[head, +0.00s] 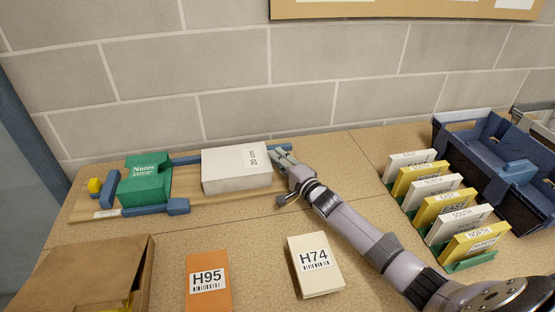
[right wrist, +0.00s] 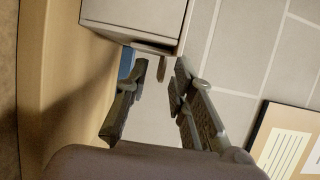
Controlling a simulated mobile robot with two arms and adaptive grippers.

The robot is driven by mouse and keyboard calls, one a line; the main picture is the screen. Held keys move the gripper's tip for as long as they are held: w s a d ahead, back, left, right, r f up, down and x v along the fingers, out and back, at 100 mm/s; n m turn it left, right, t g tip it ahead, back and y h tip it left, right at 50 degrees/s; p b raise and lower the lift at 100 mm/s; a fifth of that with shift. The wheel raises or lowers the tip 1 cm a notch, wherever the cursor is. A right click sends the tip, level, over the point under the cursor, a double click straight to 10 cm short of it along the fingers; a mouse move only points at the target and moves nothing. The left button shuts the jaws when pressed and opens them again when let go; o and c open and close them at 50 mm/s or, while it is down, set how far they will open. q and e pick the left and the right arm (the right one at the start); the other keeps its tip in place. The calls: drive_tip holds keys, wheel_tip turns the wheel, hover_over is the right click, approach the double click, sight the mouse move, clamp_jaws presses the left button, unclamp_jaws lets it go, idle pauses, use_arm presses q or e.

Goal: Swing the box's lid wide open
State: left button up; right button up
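A white box marked "20 cm" (head: 237,168) lies on a wooden board with blue rails, and its lid looks shut. In the right wrist view the white box (right wrist: 135,15) fills the top, and a small grey-brown tab (right wrist: 152,76) sticks out from its edge. My right gripper (head: 283,158) is at the right end of the box. In the right wrist view its two fingers (right wrist: 158,85) are apart, with the tab in line with the gap between them and nothing held. Whether a finger touches the box is unclear. My left gripper is not in view.
A green "Notes" box (head: 146,182) stands on the board (head: 190,197) at left. A brown carton (head: 80,280), an orange H95 box (head: 208,265) and a cream H74 box (head: 314,258) stand in front. Labelled cards (head: 445,208) and a dark blue bin (head: 485,165) are right. A wall rises behind.

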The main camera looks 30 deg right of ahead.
drive_tip(key=shift+w, duration=0.25)
drive_tip(key=shift+c, duration=0.5)
clamp_jaws()
idle(0.4)
